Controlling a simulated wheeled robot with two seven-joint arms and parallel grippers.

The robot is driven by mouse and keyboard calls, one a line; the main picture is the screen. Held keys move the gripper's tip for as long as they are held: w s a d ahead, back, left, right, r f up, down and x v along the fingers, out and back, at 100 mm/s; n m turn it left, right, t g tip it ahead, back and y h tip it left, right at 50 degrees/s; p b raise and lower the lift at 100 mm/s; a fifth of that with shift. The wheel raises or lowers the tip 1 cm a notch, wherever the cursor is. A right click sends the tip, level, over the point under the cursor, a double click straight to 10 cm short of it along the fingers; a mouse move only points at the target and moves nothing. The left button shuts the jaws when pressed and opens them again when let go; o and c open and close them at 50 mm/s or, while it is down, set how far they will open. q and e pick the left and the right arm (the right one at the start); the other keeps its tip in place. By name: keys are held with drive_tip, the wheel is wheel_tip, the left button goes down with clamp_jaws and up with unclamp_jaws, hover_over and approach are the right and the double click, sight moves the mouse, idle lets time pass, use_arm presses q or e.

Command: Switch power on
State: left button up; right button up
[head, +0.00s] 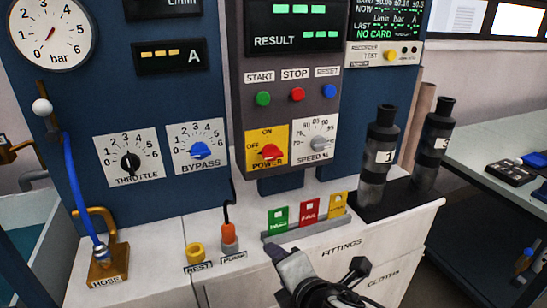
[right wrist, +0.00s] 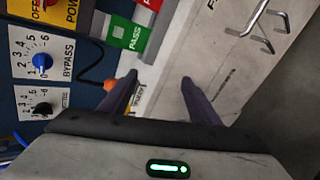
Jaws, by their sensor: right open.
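The power switch is a red rotary knob (head: 268,153) on a yellow plate (head: 281,134) marked OFF at left, ON at top and POWER below. Which mark the knob points to is too small to tell. In the right wrist view the yellow plate (right wrist: 70,12) is cut off at the top left, with part of the red knob (right wrist: 49,3). My right gripper (head: 318,259) is open and empty, in front of the counter edge, below and apart from the switch. Its two spread fingers also show in the right wrist view (right wrist: 158,80). My left gripper is not in view.
Below the switch stand a green PASS tag (head: 278,218), a red tag (head: 309,209) and a yellow tag (head: 338,204). An orange plug with a cord (head: 229,236) stands left of them. Dark bottles (head: 378,160) stand right. The speed dial (head: 318,142) adjoins the switch.

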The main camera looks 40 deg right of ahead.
drive_tip(key=w+d+r+n+t+h, duration=0.1)
drive_tip(key=w+d+r+n+t, duration=0.3)
drive_tip(key=r+n, duration=0.4)
drive_tip(key=n+t, duration=0.2)
drive_tip(key=n, duration=0.5)
approach(274, 158)
drive_tip(key=w, duration=0.1)
drive_tip(key=p+x, duration=0.1)
drive_tip(key=x, duration=0.8)
drive_tip(key=shift+w+d, duration=0.15)
drive_tip(key=shift+w, duration=0.1)
drive_tip(key=c, duration=1.1)
drive_tip(key=shift+o, duration=0.2)
